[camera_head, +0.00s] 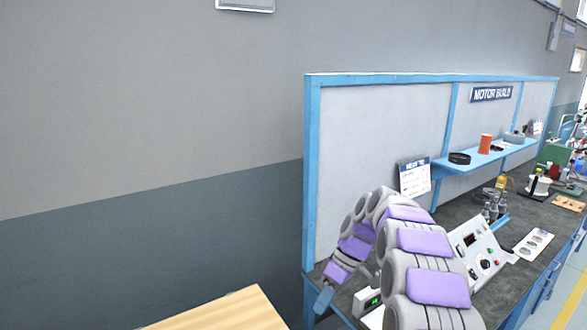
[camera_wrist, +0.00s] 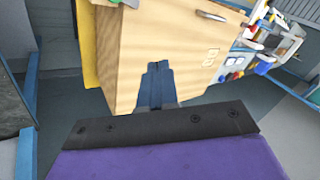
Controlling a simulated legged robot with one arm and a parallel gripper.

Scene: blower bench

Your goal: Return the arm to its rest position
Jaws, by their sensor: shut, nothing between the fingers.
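My arm (camera_head: 432,285), grey with purple pads, rises from the lower right of the head view. It arches up in front of the bench and bends down to the left. My gripper (camera_head: 324,299) hangs at the bench's near left corner and points downward. In the wrist view my gripper (camera_wrist: 158,68) shows two dark fingers closed together with nothing between them. The fingers appear in front of a light wooden cabinet (camera_wrist: 125,50); I cannot tell the gap between them.
The blue-framed workbench (camera_head: 515,285) carries a control box (camera_head: 478,255), a small green-display meter (camera_head: 369,301), bottles (camera_head: 494,207) and a shelf (camera_head: 480,157). A wooden top (camera_head: 225,312) stands at the lower left. Clear floor (camera_wrist: 285,130) shows right of the cabinet.

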